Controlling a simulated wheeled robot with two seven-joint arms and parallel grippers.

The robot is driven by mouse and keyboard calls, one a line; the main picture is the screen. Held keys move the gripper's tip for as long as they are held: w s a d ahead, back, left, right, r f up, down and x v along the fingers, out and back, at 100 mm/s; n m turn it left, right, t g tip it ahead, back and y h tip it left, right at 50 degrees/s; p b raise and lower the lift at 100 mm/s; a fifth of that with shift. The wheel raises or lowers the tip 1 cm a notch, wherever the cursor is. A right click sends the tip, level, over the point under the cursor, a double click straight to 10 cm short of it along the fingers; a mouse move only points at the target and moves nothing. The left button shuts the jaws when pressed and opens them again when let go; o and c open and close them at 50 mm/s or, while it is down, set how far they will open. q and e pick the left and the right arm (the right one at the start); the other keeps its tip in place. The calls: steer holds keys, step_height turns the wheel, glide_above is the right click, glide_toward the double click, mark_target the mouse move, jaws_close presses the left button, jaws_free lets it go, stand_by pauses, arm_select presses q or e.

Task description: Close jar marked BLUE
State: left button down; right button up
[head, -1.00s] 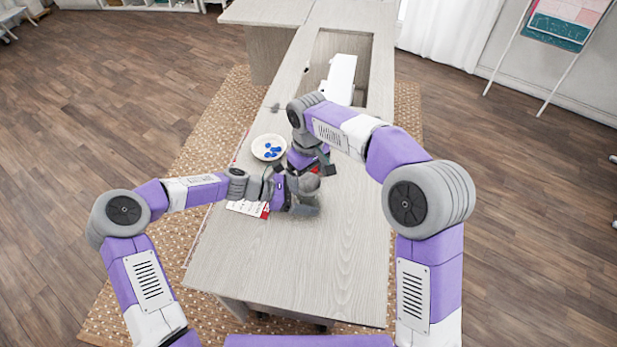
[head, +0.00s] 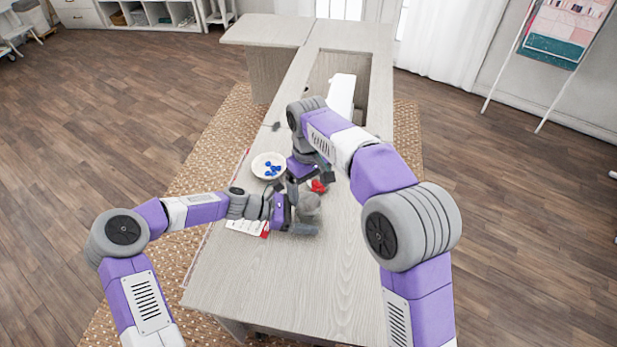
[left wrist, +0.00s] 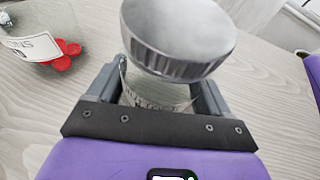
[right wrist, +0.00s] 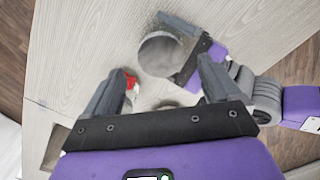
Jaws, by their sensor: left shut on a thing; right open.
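My left gripper (left wrist: 160,82) is shut around a clear glass jar (left wrist: 152,100) with a white label whose text I cannot read. A ridged round metal lid (left wrist: 178,40) is at the jar's top; in the left wrist view it looks tilted, and I cannot tell whether it is seated. The lid also shows in the head view (head: 310,204) and from above in the right wrist view (right wrist: 162,54). My right gripper (right wrist: 160,70) is open and empty, apart from the lid and on its far side in the head view. A cream bowl (head: 257,172) holds several blue buttons (head: 272,169).
A second glass jar (left wrist: 30,38) with red buttons (left wrist: 64,56) and a partly seen label stands close by. A red-and-white card (head: 246,227) lies near the table's left edge. A white machine (head: 342,95) sits in the cabinet opening. The near tabletop (head: 300,280) is clear.

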mark_target(309, 201)
steer(key=shift+w+a+r+m, duration=0.1)
steer(key=shift+r+m, duration=0.2)
steer(key=shift+r, duration=1.2)
steer(key=shift+f, duration=4.05)
steer(key=c, duration=1.1)
steer(key=o, duration=1.2)
steer(key=shift+o, duration=0.2)
step_height(309, 201, up, 12)
